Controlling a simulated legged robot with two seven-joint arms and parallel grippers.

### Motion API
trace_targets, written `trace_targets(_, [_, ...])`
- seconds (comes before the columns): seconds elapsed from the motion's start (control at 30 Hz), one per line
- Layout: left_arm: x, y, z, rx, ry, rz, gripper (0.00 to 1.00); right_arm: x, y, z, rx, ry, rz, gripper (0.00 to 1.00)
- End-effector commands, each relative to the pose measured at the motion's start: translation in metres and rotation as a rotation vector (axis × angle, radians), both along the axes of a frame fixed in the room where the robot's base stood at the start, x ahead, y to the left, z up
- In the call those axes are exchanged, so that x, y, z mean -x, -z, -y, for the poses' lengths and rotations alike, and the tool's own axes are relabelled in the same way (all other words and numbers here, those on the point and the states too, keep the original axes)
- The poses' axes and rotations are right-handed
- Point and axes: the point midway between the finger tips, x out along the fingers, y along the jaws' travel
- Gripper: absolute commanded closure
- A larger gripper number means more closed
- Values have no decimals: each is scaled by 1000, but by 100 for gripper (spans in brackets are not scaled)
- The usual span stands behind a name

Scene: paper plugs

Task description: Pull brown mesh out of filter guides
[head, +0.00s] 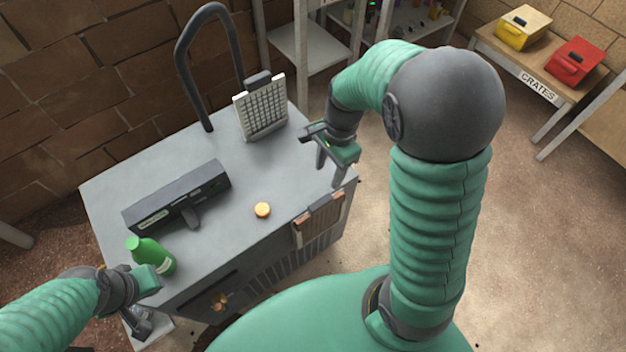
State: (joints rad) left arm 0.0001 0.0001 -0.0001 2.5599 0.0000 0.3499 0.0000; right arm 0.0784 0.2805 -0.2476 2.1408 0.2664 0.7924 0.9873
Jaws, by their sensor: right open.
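The brown mesh (321,217) is a framed panel at the upper right of the grey cabinet's front side, upright, with its top near the cabinet's top edge. The filter guides are too small to make out around it. My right gripper (330,176) is open and empty, its fingers pointing down above the cabinet's right edge, apart from the mesh and a little above and behind it in the picture. My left gripper (140,322) is low at the cabinet's left front corner, partly hidden by its own wrist; its finger gap is unclear.
Yellow (523,28) and red (575,62) crates sit farther back.

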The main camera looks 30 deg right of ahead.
Motion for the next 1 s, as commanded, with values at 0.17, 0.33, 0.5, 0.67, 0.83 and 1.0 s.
trace_targets(0.17, [0,14,0,0,1,0,100,-1,43,-9,6,-3,-8,51])
trace_targets(0.33, [0,26,0,0,1,0,100,-1,84,-17,10,-5,-9,51])
trace_targets(0.5, [0,38,0,0,0,0,100,1,122,-20,9,-5,-7,51])
trace_targets(0.67, [0,44,0,0,0,0,100,0,147,-22,8,-5,-6,51])
trace_targets(0.83, [0,46,0,0,0,0,100,0,155,-23,8,-6,-4,51])
trace_targets(1.0, [0,45,1,0,1,0,100,0,155,-24,9,-6,-3,51])
